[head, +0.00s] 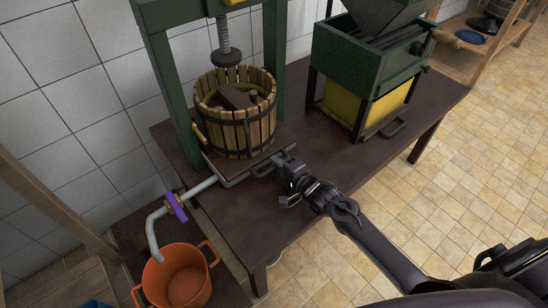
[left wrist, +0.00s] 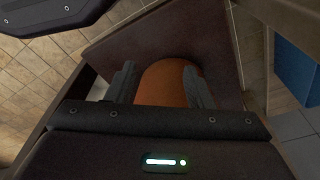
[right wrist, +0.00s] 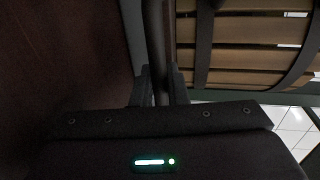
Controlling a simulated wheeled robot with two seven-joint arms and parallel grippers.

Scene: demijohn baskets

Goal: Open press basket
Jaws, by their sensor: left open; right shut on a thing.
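The press basket (head: 234,120), round with wooden slats and dark metal hoops, stands upright in the green press frame (head: 163,75). Dark blocks sit inside it under the screw. A small light wooden handle (head: 200,134) shows on its left side. My right gripper (head: 284,164) is at the front edge of the press bed, just right of and below the basket. In the right wrist view it is shut on a dark bar (right wrist: 159,50), with basket slats (right wrist: 245,55) to the right. My left gripper (left wrist: 159,85) is open and empty, facing the orange bucket (left wrist: 163,82); it is outside the head view.
A pipe with a purple lever (head: 176,206) leads from the press to the orange bucket (head: 186,285). A green and yellow crusher (head: 365,75) stands right of the press on the dark table (head: 245,215).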

